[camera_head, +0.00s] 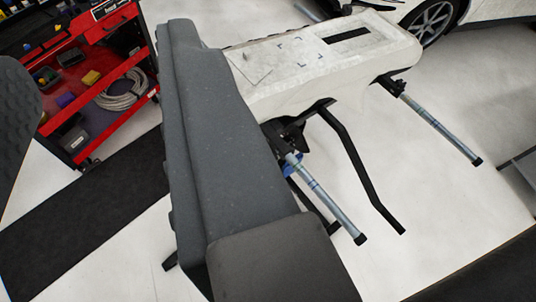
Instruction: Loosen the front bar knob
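A stand carries a white, scuffed panel (330,50) at the top. Below the panel, silver bars with black end caps stick out; the nearer bar (330,200) is at centre right and the farther bar (440,130) is at the right. A small blue part (290,169), which looks like a knob, sits at the inner end of the nearer bar, partly hidden. My gripper (100,48) is open, with one dark finger at the left edge and a large grey one across the centre. The gap between them is empty. The grey finger appears left of the blue part and hides some of the stand.
A red tool cart (105,120) with a coiled cable stands at upper left. A black curved bar (358,165) reaches down between the silver bars. A white car (450,15) is at the top right. A dark mat (90,225) lies on the pale floor, which is mostly clear at lower right.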

